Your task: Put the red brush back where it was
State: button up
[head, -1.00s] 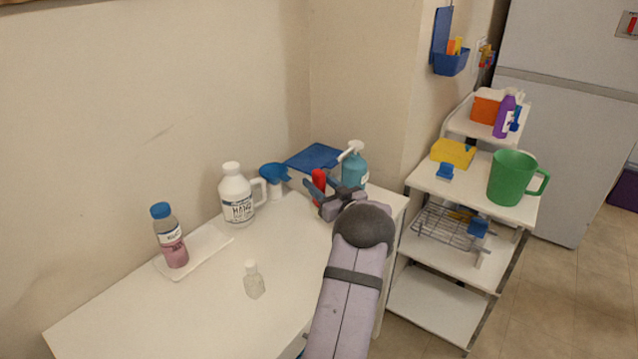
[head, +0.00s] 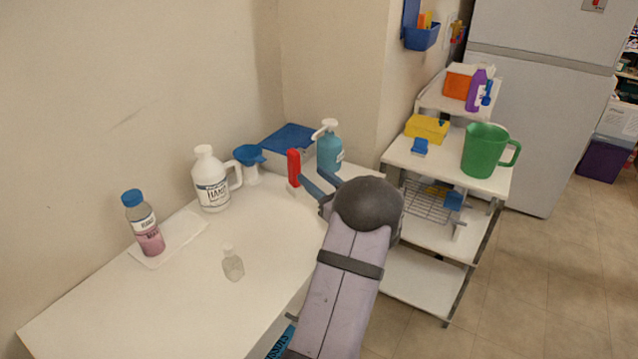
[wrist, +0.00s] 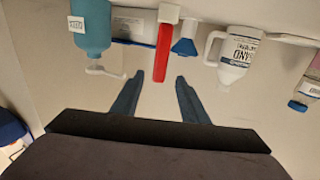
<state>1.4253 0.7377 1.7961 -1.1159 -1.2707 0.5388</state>
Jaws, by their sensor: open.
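The red brush (head: 294,167) stands upright on the white table, between the blue funnel and the teal pump bottle. In the wrist view its red handle (wrist: 162,52) shows, with a pale block-like end (wrist: 169,13). My gripper (head: 314,173) is open and empty, just to the right of the brush and in front of the pump bottle. In the wrist view the two blue-grey fingers (wrist: 160,77) are spread apart, with the tip of the brush handle near the gap between them. I see no contact between the fingers and the brush.
A small clear bottle (head: 232,264) stands nearer the front. A shelf cart (head: 397,153) is at the right.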

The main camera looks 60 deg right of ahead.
jog(key=shift+v, duration=0.85)
